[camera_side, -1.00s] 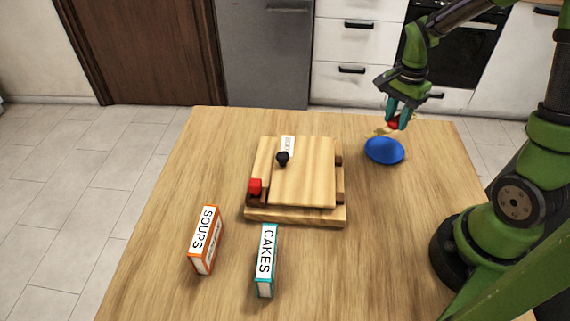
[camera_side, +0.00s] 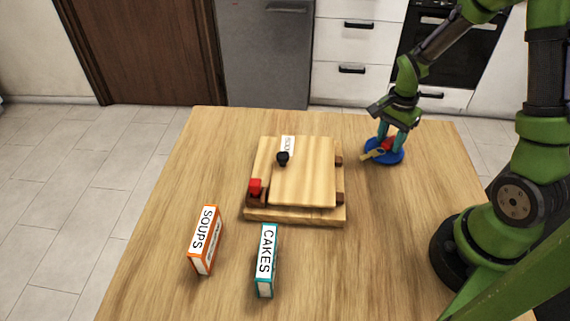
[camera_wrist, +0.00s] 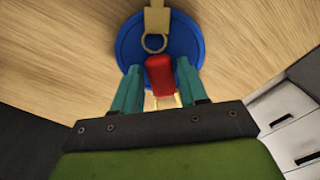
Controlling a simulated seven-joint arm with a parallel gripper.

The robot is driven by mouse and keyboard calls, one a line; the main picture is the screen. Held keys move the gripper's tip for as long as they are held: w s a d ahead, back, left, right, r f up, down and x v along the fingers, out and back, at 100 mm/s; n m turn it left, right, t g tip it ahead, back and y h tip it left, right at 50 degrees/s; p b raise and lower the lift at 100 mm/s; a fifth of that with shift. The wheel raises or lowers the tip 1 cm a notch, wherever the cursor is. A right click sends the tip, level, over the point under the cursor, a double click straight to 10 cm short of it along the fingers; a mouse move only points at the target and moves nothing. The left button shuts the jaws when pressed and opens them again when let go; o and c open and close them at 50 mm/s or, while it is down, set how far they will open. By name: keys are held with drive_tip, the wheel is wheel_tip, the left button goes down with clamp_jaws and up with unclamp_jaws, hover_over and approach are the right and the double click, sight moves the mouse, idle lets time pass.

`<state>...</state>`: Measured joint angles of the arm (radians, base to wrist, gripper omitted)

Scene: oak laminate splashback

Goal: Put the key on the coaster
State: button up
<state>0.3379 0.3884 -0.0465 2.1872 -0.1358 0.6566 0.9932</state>
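The key (camera_side: 371,155) has a tan body with a ring and a red grip part; it lies at the blue coaster (camera_side: 397,158), over its left side in the side view. In the wrist view, the key's red part (camera_wrist: 160,74) is over the coaster (camera_wrist: 128,42), and its tan end reaches past the far rim. My gripper (camera_side: 393,145) is low over the coaster, with its teal fingers on either side of the red part. The wrist view shows narrow gaps between the fingers (camera_wrist: 160,66) and the red part, so it looks open.
A wooden board assembly (camera_side: 303,172) with a black knob and a red block stands mid-table. An orange SOUPS box (camera_side: 204,240) and a teal CAKES box (camera_side: 266,260) stand at the front. The table (camera_side: 390,230) is clear between the board and my base.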

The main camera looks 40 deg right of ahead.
sight(389, 141)
drive_tip(key=shift+o, duration=1)
wheel_tip(389, 141, up, 12)
drive_tip(key=s+a+r+n+t+y, duration=0.1)
drive_tip(key=s+a+r+n+t, duration=0.2)
drive_tip(key=a+r+n, duration=0.2)
drive_tip(key=s+a+r+n+t+y, duration=0.1)
drive_tip(key=s+a+r+n+t, duration=0.3)
drive_tip(key=a+n, duration=0.5)
drive_tip(key=shift+s+a+r, duration=0.2)
drive_tip(key=shift+a+r, duration=0.6)
drive_tip(key=shift+r, duration=0.15)
